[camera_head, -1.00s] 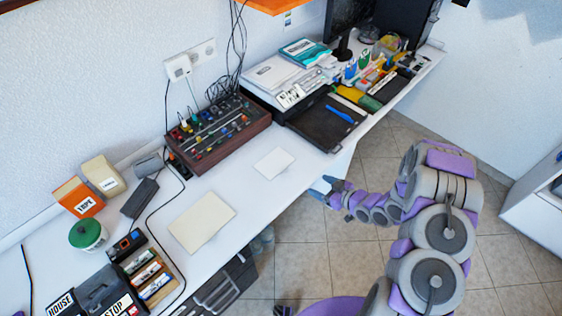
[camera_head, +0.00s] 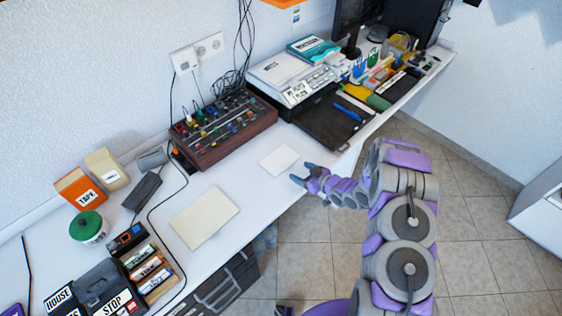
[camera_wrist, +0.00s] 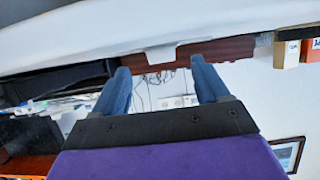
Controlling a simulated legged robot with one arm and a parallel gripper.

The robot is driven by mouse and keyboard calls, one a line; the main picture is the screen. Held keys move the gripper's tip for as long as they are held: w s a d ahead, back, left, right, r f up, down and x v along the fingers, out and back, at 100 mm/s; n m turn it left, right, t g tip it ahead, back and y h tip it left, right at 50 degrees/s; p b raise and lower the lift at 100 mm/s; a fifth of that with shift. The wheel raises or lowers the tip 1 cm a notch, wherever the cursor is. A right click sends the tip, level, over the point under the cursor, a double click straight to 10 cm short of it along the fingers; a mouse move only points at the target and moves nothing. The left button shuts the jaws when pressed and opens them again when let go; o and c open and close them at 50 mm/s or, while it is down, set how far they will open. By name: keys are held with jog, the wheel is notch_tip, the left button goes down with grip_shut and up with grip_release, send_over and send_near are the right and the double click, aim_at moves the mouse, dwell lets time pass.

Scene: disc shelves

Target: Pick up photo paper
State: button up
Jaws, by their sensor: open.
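Two flat sheets lie on the white desk, and neither has a readable label. A small white sheet (camera_head: 279,160) is near the desk's front edge; a larger cream sheet (camera_head: 204,217) lies further left. I cannot tell for certain which is the photo paper. My gripper (camera_head: 303,175) is at the desk's front edge, just right of the small sheet, open and empty. In the wrist view, which looks upside down, the two blue fingers of my gripper (camera_wrist: 159,74) are spread apart. A pale sheet corner (camera_wrist: 160,54) shows beyond and between them, apart from both.
A brown mixer box (camera_head: 222,130) stands behind the small sheet. A black tray (camera_head: 328,122) with a blue pen is to its right, beside a printer (camera_head: 290,80). Cables, a green-lidded jar (camera_head: 88,226) and boxes fill the left. Desk around the sheets is clear.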

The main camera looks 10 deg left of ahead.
aim_at(291, 166)
jog(key=x, duration=0.1)
jog(key=b+x, duration=0.1)
jog(key=x, duration=0.3)
jog(key=shift+a+r+b, duration=0.2)
jog(key=shift+b, duration=0.1)
jog(key=shift+d, duration=0.1)
jog(key=c, duration=1.1)
jog(key=shift+c, duration=0.2)
